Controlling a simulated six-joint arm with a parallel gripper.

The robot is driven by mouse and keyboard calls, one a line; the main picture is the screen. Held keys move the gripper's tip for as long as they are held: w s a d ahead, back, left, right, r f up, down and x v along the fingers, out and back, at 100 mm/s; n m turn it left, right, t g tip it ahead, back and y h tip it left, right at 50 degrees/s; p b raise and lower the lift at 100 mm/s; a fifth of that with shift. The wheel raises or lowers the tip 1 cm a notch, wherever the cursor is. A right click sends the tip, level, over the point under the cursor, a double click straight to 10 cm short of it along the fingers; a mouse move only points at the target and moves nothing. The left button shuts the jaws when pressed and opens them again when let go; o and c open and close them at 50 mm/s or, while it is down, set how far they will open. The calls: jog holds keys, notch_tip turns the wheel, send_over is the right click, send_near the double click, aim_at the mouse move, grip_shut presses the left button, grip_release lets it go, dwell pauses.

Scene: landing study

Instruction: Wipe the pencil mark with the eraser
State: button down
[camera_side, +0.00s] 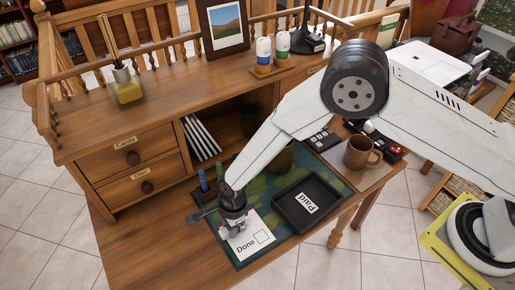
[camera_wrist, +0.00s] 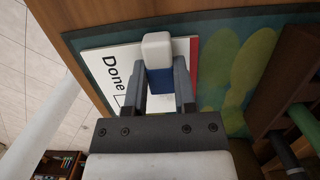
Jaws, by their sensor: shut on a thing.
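My gripper (camera_side: 232,225) is over the left part of a white card (camera_side: 254,243) marked "Done" with an empty-looking box. In the wrist view, my gripper (camera_wrist: 158,88) is shut on a white and blue eraser (camera_wrist: 157,48), with one finger on each side. The card (camera_wrist: 126,56) lies under the eraser, and a red strip shows along its right side there. I cannot tell whether the eraser touches the card. I make out no pencil mark; the gripper and eraser hide part of the card.
The card lies on a green patterned mat (camera_side: 338,191). A black tray (camera_side: 290,219) marked "Paid" is right of it. Pens (camera_side: 203,180) stand close behind my gripper, and a brown mug (camera_side: 360,153) is farther right. Bare desk (camera_side: 150,232) lies to the left.

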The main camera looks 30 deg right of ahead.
jog(key=shift+r, duration=0.1)
jog(key=shift+r, duration=3.45)
jog(key=c, duration=1.2)
grip_release()
grip_shut()
jog(key=shift+f, duration=0.15)
jog(key=shift+f, duration=2.85)
jog(key=shift+f, duration=0.6)
